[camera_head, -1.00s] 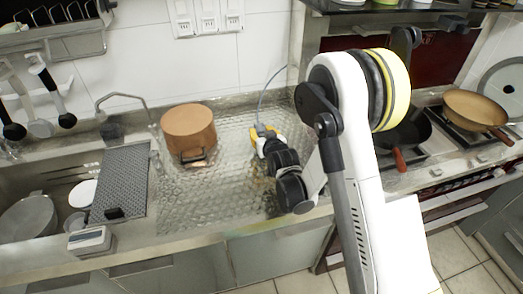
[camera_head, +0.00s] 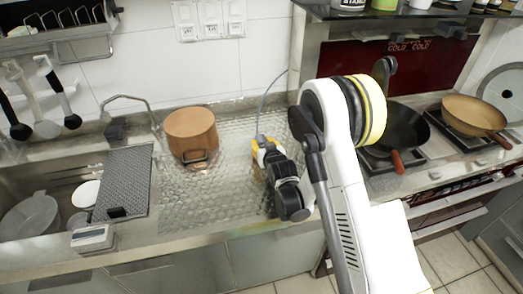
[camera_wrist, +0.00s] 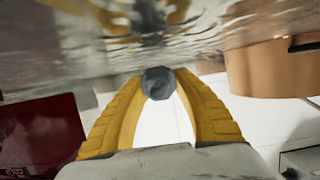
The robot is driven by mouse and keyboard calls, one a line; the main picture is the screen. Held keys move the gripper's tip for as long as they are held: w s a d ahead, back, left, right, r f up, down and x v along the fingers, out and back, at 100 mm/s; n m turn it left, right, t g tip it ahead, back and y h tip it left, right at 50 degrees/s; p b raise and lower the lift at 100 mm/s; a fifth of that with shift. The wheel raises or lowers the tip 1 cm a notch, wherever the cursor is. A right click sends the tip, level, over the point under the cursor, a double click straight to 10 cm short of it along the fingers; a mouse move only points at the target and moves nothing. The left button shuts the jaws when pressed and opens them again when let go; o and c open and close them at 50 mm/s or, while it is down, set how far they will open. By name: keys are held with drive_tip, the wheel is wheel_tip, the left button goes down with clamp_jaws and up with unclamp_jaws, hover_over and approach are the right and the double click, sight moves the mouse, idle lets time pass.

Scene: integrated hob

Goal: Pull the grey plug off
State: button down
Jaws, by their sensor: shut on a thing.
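The grey plug (camera_wrist: 158,83) is a small, faceted round piece between the tips of my yellow gripper fingers in the wrist view. My gripper (camera_wrist: 160,86) is shut on it, with a finger on each side. In the head view my gripper (camera_head: 261,146) is low over the textured metal counter, right of the copper pot. A grey cable (camera_head: 263,103) rises from the fingertips and curves up along the white wall. The plug shows only as a small grey patch (camera_head: 260,138) at the fingertips there. Whether it is seated in anything is hidden.
The copper pot (camera_head: 191,133) stands left of my gripper. A sink and a grey drying mat (camera_head: 122,182) lie further left. Black and tan pans (camera_head: 472,113) sit on the hob at right. The counter between pot and gripper is clear.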

drive_tip(key=shift+f, duration=0.2)
idle(0.7)
drive_tip(key=c, duration=1)
unclamp_jaws()
drive_tip(key=shift+o, duration=0.2)
drive_tip(key=shift+r, duration=0.1)
wheel_tip(320, 180, up, 10)
drive_tip(key=shift+f, duration=0.1)
drive_tip(key=s+d+r+m+g+h, duration=0.1)
drive_tip(key=s+d+r+g, duration=0.1)
drive_tip(key=s+d+r, duration=0.35)
drive_tip(key=s+d+r+g+h, duration=0.1)
drive_tip(key=s+d+r, duration=0.2)
drive_tip(key=s+r, duration=0.5)
drive_tip(key=s+d+f+g, duration=0.1)
drive_tip(key=s+d, duration=0.1)
drive_tip(key=s, duration=1)
drive_tip(key=s+d+f+m+g, duration=0.1)
drive_tip(key=s+d+f+g, duration=0.1)
drive_tip(key=s, duration=1)
drive_tip(key=shift+s+d+g+h, duration=0.25)
drive_tip(key=shift+d+g+h, duration=0.05)
drive_tip(key=shift+d, duration=0.3)
